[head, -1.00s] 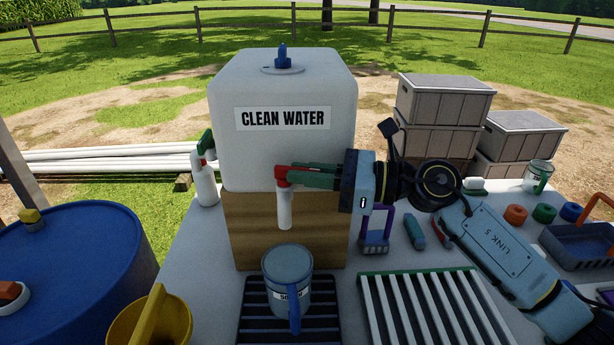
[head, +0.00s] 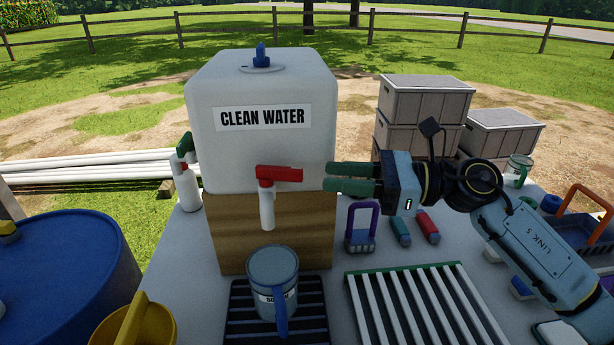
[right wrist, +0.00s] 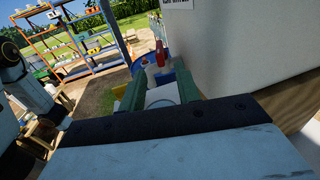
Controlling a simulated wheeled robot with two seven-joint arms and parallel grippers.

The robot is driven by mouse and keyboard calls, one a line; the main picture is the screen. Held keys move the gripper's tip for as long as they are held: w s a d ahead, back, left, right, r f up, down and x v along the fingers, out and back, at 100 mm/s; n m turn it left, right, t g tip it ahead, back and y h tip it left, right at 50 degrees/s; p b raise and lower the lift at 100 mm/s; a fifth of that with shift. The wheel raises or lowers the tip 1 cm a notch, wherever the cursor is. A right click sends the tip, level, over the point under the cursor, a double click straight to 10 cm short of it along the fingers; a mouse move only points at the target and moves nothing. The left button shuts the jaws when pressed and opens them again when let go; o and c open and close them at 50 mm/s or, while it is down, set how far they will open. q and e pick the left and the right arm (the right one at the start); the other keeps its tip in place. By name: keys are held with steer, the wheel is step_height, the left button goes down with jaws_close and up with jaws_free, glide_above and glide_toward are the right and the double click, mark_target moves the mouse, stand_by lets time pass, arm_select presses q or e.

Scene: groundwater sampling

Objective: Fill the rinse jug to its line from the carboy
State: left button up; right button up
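The white carboy (head: 312,130), labelled CLEAN WATER, stands on a wooden block. Its front tap has a red lever (head: 279,174) pointing right and a white spout (head: 267,212) pointing down. I see no stream between spout and jug. The grey-blue rinse jug (head: 262,275) stands upright below the spout, its blue handle toward me and partly covering its label. The water level inside cannot be made out. My right gripper (head: 351,178) is open and empty, just right of the lever and apart from it. Its green fingers (right wrist: 158,92) show spread in the right wrist view. My left gripper is not in view.
The jug stands on a black slatted grate (head: 236,322). A white-slatted rack (head: 410,310) lies to its right. A purple-handled brush (head: 361,240) stands behind the rack. A yellow container (head: 150,330) and blue drum (head: 70,265) are at left. Grey crates (head: 425,100) stand behind my right arm.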

steer(key=shift+b+v, duration=0.4)
steer(key=shift+v, duration=2.35)
steer(key=shift+f, duration=0.1)
